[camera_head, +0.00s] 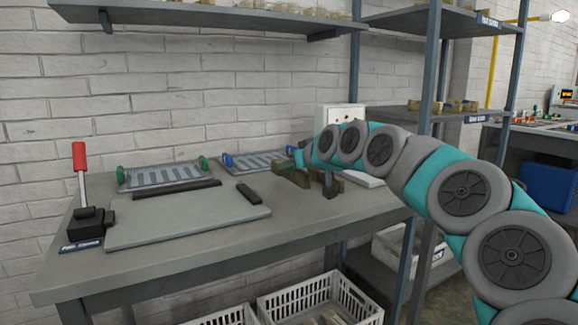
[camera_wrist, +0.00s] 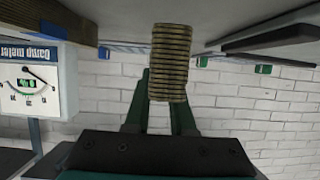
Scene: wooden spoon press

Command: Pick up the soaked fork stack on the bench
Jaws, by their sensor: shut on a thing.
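In the wrist view, which looks upside down, the fork stack (camera_wrist: 170,60) is a brown, ridged column of thin layered pieces. My gripper (camera_wrist: 166,92) is shut on it, with dark green fingers on its two sides. The stack stands in line with the fingers and sticks out past their tips. I cannot tell whether it touches the grey bench (camera_wrist: 225,20) or is clear of it. In the head view my arm reaches over the bench (camera_head: 190,255) from the right, and the stack cannot be made out clearly there.
A damp meter (camera_wrist: 38,85) stands close beside my gripper. A brown wooden piece (camera_head: 290,174) lies near my wrist. A grey plate (camera_head: 185,222), a red-handled lever (camera_head: 80,165) and two racks (camera_head: 165,176) occupy the bench's left and back. A shelf (camera_head: 210,14) hangs above.

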